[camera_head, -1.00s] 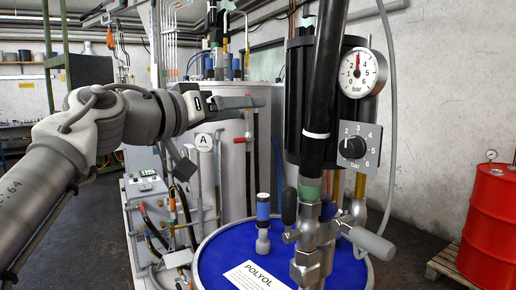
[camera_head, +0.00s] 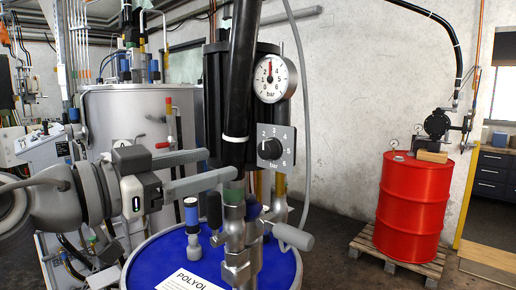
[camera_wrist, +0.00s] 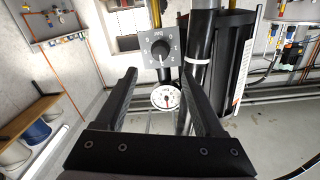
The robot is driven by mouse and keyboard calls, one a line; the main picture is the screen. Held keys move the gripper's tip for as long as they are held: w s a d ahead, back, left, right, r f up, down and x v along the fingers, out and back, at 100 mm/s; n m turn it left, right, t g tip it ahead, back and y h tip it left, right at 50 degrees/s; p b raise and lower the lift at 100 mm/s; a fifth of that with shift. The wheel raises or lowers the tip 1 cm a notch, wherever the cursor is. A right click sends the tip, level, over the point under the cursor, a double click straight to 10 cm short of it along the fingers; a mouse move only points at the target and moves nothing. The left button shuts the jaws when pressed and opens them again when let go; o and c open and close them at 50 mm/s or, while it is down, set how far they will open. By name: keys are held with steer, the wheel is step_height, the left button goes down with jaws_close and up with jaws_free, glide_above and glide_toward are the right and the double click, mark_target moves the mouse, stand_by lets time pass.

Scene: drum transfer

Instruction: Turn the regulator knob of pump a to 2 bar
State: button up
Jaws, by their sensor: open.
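The regulator knob (camera_head: 270,149) is a round black knob on a grey square plate (camera_head: 289,143) marked in bar, below a white pressure gauge (camera_head: 271,78). The gauge needle points nearly straight up, between 2 and 4. The knob's mark is too small to read surely in the head view. My gripper (camera_head: 220,164) is open and empty, left of the knob, its fingers pointing right. In the wrist view the knob (camera_wrist: 160,53) and plate (camera_wrist: 143,40) show upside down beyond the gap between the fingertips (camera_wrist: 160,74), with the gauge (camera_wrist: 166,97) below them. Nothing touches the knob.
A black hose (camera_head: 243,60) and valve fittings (camera_head: 236,235) stand just left of the plate, above a blue drum lid (camera_head: 180,262) labelled POLYOL. A grey hose (camera_head: 302,110) hangs right of it. A red drum (camera_head: 412,205) stands on a pallet at right; floor lies between.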

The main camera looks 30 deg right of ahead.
mark_target(263, 152)
steer(key=p+x, duration=0.2)
steer(key=x, duration=0.8)
steer(key=shift+w+d, duration=0.1)
steer(key=shift+d, duration=0.3)
jaws_close()
